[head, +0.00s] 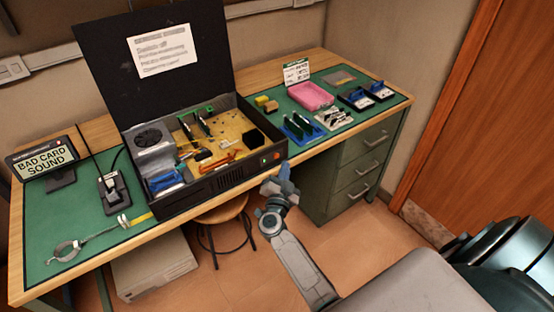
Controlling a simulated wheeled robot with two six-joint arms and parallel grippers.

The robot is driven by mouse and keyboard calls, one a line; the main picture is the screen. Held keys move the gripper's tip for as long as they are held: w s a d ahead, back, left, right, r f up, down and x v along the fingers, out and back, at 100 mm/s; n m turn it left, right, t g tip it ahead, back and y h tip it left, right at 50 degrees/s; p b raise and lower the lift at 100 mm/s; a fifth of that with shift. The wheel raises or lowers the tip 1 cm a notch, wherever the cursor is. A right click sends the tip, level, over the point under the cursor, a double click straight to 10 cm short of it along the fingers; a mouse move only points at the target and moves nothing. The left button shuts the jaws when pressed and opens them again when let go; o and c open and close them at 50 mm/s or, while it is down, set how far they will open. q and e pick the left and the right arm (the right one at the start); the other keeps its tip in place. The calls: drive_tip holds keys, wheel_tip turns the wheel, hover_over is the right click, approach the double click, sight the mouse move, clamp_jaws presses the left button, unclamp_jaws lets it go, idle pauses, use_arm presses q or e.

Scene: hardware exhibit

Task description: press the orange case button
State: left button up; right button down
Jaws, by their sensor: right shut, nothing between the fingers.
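An open black computer case (225,182) stands on the green mat of the desk, its lid raised behind it. My right gripper (285,171) is shut and empty, just right of and slightly below the button, in front of the case's right corner. A gap or contact with the case cannot be told. My left gripper is not in view.
A "BAD CARD SOUND" display (44,158), a black switch device (112,188) and a wrist strap (68,250) lie at left. A pink tray (311,95) and several cards lie at right. A stool (224,210) and green drawers (355,170) stand below.

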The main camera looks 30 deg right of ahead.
sight(281, 151)
drive_tip(key=shift+w, duration=0.75)
drive_tip(key=shift+w+a+r, duration=0.1)
drive_tip(key=shift+r, duration=0.05)
idle(1.4)
drive_tip(key=shift+w, duration=0.3)
drive_tip(key=shift+w, duration=0.45)
idle(0.6)
drive_tip(key=shift+s+p, duration=0.1)
drive_tip(key=shift+p, duration=0.2)
drive_tip(key=shift+s+p, duration=0.5)
drive_tip(key=shift+s, duration=0.25)
